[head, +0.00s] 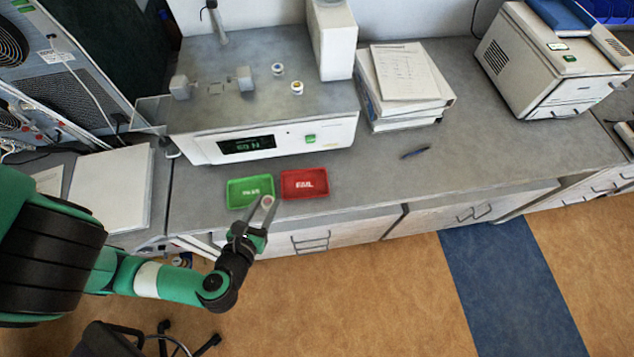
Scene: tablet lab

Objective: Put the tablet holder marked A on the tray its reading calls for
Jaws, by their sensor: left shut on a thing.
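My left gripper (267,205) is shut on a small round pale tablet holder (267,201), near the front edge of the green tray. I cannot read a letter on it. The green tray (235,203), marked PASS, lies on the bench at the left. The red tray (304,192), marked FAIL, lies just to its right. Both look empty where visible. The tester's display (247,144) shows green characters too small to read surely. Two more small white holders, one at the back (278,69) and one nearer (297,88), stand on the tester. My right gripper is not in view.
The white tester (330,135) stands behind the trays. Stacked binders (405,85), a pen (415,152) and a white machine (535,65) are to the right. The bench right of the red tray is mostly clear. Drawers (330,230) are below the bench edge.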

